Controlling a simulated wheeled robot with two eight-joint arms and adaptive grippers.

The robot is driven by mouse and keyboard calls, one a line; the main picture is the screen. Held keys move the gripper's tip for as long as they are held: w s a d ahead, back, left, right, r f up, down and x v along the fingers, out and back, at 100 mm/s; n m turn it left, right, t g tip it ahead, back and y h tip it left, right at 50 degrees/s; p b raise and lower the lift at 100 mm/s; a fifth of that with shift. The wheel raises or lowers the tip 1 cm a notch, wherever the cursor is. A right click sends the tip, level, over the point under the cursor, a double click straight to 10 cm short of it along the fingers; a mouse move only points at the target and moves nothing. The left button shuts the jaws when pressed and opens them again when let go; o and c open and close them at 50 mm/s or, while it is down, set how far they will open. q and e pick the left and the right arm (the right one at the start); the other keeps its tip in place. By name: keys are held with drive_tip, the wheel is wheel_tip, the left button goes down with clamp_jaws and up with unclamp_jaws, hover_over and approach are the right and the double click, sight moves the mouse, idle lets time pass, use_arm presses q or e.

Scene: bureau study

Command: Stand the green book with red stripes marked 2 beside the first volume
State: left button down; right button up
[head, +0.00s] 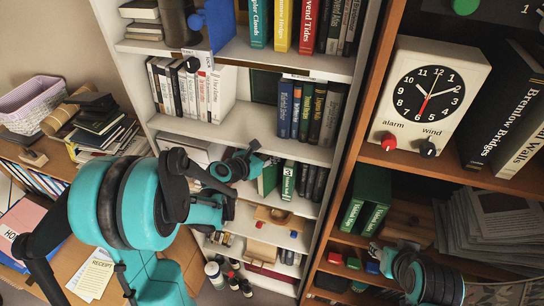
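A green book (288,181) with pale lettering and a small mark low on its spine stands on the middle shelf of the white bookcase. Another green cover (268,179) shows just left of it, partly behind my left gripper. Two thick green volumes (365,203) stand together in the brown bookcase at right. Red stripes and the numeral 2 are too small to make out on any of them. My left gripper (258,160) is in front of the shelf by the green cover; its fingers are too small to judge. My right gripper (376,255) is low at right, near small coloured blocks.
Dark volumes (313,184) stand right of the green book. A white clock box (428,100) and black books (508,110) fill the shelf above the green volumes. Stacked papers (490,228) lie at right. Bottles (214,273) stand low. A desk with a receipt (95,275) is at left.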

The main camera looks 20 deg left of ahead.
use_arm(q)
drive_tip(key=shift+s+a+f, duration=0.1)
drive_tip(key=shift+a+f, duration=0.05)
drive_tip(key=shift+f, duration=0.75)
drive_tip(key=c, duration=1.2)
unclamp_jaws()
drive_tip(key=shift+r, duration=0.1)
